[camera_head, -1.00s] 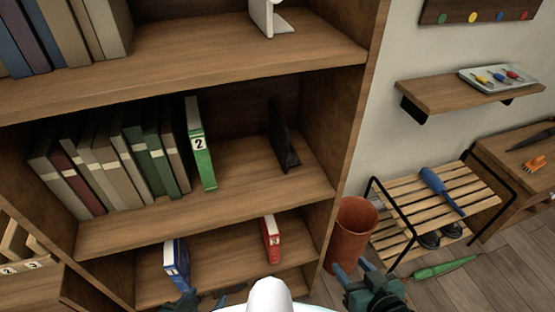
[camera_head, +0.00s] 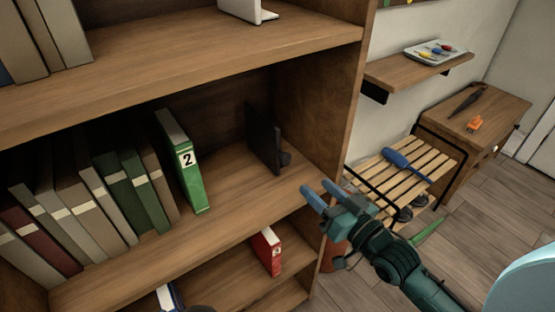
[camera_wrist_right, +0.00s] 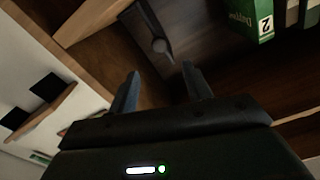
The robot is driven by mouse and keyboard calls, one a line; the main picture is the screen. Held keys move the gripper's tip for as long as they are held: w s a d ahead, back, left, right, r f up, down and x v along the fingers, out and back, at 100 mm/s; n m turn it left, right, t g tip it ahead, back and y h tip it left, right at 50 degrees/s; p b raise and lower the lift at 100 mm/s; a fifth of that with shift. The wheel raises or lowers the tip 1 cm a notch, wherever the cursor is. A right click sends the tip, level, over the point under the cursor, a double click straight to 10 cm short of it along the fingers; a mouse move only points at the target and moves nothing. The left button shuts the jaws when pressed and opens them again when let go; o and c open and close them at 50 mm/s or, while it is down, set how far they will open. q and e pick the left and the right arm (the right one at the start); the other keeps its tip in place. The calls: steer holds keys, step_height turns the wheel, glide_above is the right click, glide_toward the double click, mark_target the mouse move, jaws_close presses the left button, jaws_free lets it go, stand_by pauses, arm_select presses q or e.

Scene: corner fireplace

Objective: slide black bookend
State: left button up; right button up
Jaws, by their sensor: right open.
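The black bookend (camera_head: 263,138) stands upright on the middle shelf (camera_head: 240,195), near the shelf's right side wall, with a rounded knob on its right side. A gap separates it from the green book marked 2 (camera_head: 184,160), which leans on the row of books. My right gripper (camera_head: 320,193) is open and empty in front of the bookcase's right edge, below and right of the bookend. In the right wrist view, the bookend (camera_wrist_right: 182,25) and its knob show beyond the open fingers (camera_wrist_right: 160,72). My left gripper is not clearly in view.
A red book (camera_head: 267,250) stands on the lower shelf. A white bookend (camera_head: 246,10) is on the top shelf. The bookcase's right side panel (camera_head: 345,100) is beside my gripper. A slatted rack (camera_head: 405,175) with a blue tool stands to the right.

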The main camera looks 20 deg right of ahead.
mark_target(288, 160)
steer(key=x, duration=1.3)
steer(key=shift+p, duration=0.3)
steer(key=shift+d, duration=0.1)
jaws_close()
